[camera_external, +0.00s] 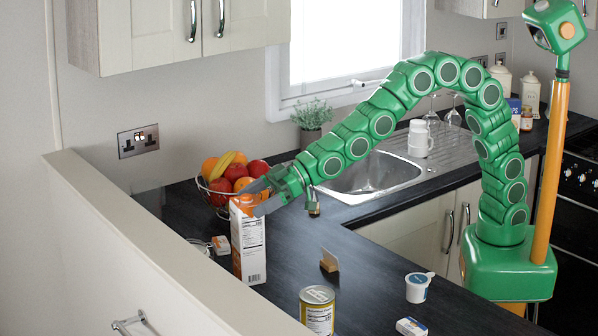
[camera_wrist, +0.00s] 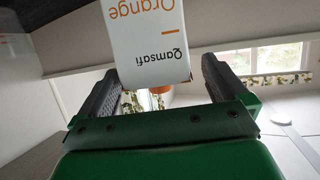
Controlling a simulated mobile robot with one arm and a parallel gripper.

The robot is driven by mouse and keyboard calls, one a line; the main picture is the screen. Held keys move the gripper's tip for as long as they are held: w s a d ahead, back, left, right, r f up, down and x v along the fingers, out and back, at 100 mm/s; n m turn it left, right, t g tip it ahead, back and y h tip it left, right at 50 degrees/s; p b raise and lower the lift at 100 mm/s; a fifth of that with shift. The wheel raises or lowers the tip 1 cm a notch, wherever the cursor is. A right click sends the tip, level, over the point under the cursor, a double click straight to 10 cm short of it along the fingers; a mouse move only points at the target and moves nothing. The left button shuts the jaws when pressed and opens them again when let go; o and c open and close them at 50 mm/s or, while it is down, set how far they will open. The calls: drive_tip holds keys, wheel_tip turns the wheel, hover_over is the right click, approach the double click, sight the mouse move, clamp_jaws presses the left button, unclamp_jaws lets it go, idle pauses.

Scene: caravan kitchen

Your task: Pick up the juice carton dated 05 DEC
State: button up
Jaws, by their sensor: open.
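A tall white and orange juice carton (camera_external: 249,245) stands upright on the dark counter, its nutrition panel facing the outside camera. In the wrist view, the carton (camera_wrist: 150,40) shows a face reading "Orange" and "Qamsafi", upside down in the picture. No date is readable on it in either view. My gripper (camera_external: 257,197) is at the carton's top, with its fingers spread around or beside the upper part. In the wrist view, my gripper (camera_wrist: 160,80) is open, and the carton appears between the two fingers with gaps. I cannot tell whether either finger touches it.
A wire fruit bowl (camera_external: 216,205) stands just behind the carton. A small box (camera_external: 221,245) lies at its left. A card in a wooden holder (camera_external: 329,261), a yellow can (camera_external: 317,311) and a white cup (camera_external: 418,287) stand to the right. A low wall (camera_external: 140,245) borders the counter.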

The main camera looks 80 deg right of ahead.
sight(234, 213)
drive_tip(key=shift+f+x, duration=0.25)
drive_tip(key=shift+x, duration=1.95)
drive_tip(key=shift+w+d+r, duration=0.1)
drive_tip(key=shift+d, duration=0.05)
clamp_jaws()
